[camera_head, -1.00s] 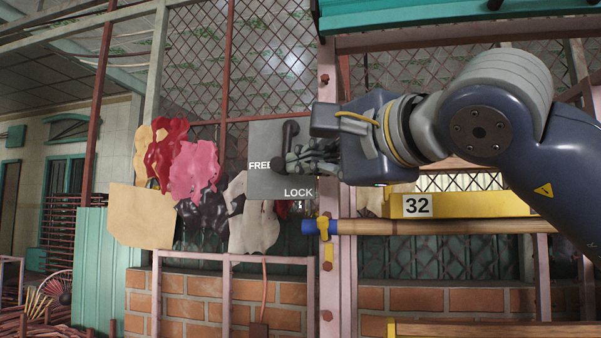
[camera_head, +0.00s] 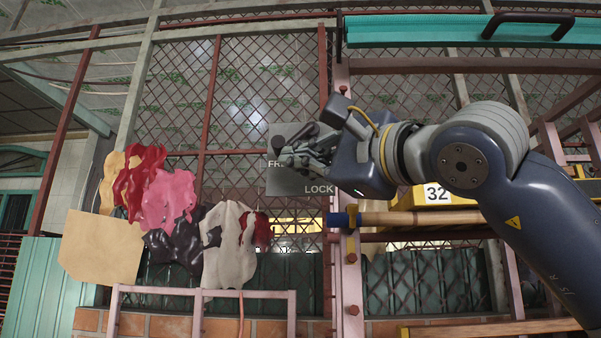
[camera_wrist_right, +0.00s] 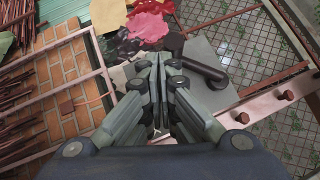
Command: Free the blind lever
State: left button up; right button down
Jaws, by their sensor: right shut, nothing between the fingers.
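The blind lever is a dark bar with a rounded end (camera_head: 279,143) on a grey plate (camera_head: 290,185) lettered FREE at the left and LOCK at the lower right. My right gripper (camera_head: 288,158) is in front of the plate and hides part of the lever and of the FREE lettering. In the right wrist view the lever (camera_wrist_right: 204,67) lies across the plate (camera_wrist_right: 225,97), just beyond and right of the fingertips (camera_wrist_right: 155,62). The fingers are shut together with nothing between them. I cannot tell whether they touch the lever. My left gripper is not in view.
Pink (camera_head: 168,198), red and dark sheets hang left of the plate. A wooden pole with a blue end (camera_head: 400,218) and a yellow bin numbered 32 (camera_head: 462,197) are below my right arm. A teal blind bar with a dark handle (camera_head: 530,24) is above. Wire mesh stands behind.

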jog(key=v, duration=1.2)
jog(key=shift+d, duration=0.15)
dwell(0.5)
